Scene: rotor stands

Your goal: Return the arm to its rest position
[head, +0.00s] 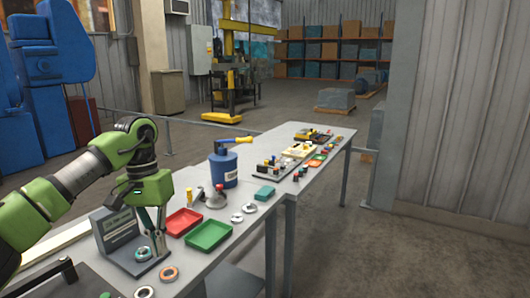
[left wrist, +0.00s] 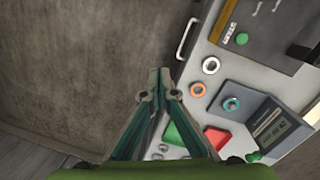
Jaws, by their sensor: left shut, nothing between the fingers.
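My left gripper (head: 158,250) hangs at the end of my green left arm, pointing down beside the grey stand with an upright panel (head: 115,228). Its fingers are shut with nothing between them; they also show closed in the left wrist view (left wrist: 159,82). A teal-centred ring (head: 143,254) sits on the stand's base, and it shows in the left wrist view (left wrist: 231,103). An orange ring (head: 169,272) and a silver ring (head: 145,292) lie on the table near the stand. My right gripper is not in view.
A red tray (head: 184,221) and a green tray (head: 208,235) lie right of the gripper. A blue canister (head: 223,168) stands behind them. More rings (head: 237,217) and a teal block (head: 264,193) lie nearby. A second table holds small parts. The floor (head: 340,250) at right is clear.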

